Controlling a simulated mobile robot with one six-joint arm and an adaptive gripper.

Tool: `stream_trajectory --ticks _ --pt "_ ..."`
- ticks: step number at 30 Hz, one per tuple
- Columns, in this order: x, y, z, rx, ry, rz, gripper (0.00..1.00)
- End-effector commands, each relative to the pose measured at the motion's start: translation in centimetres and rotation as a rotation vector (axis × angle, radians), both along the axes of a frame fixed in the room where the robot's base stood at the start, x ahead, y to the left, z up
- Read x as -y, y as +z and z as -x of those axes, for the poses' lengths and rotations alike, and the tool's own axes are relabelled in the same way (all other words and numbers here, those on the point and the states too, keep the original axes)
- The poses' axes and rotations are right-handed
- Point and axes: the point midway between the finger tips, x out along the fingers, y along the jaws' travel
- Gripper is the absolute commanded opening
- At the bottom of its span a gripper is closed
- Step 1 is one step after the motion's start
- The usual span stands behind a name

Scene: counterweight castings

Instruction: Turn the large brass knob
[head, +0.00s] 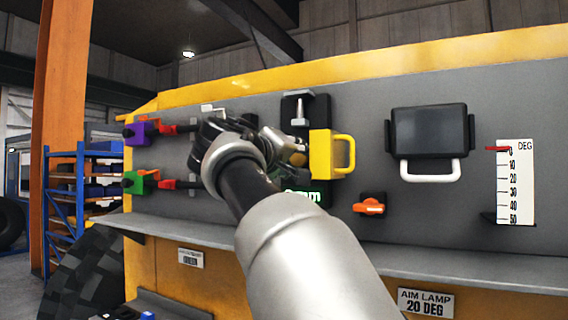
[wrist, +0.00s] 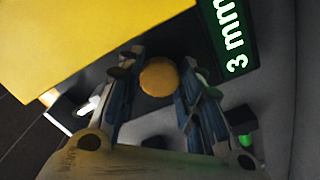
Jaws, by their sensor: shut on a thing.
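The brass knob (wrist: 159,77) is a round golden disc in the middle of the wrist view. My gripper (wrist: 157,86) has its two fingers on either side of it and is shut on it. In the head view the knob (head: 298,159) shows as a small golden shape just left of the yellow block, partly hidden. My gripper (head: 280,150) reaches it there from the left, at the end of my arm. A green-lit display reading "3 mm" (wrist: 233,40) is beside the knob in the wrist view.
A yellow block with a handle (head: 321,155) is right beside my gripper. An orange knob (head: 369,207), a dark box with a white handle (head: 429,131) and a degree scale (head: 516,185) are farther right. Purple (head: 140,133) and green (head: 140,182) fittings are left. A grey ledge (head: 450,268) runs below.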

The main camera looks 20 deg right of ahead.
Motion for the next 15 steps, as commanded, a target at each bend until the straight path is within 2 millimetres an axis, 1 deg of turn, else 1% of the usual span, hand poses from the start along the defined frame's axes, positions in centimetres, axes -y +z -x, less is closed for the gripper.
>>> stream_trajectory --ticks 6,15 --pt "0.0 -0.05 0.0 0.04 -0.001 -0.032 0.1" --pt "0.0 -0.01 0.0 0.048 -0.001 -0.038 0.1"
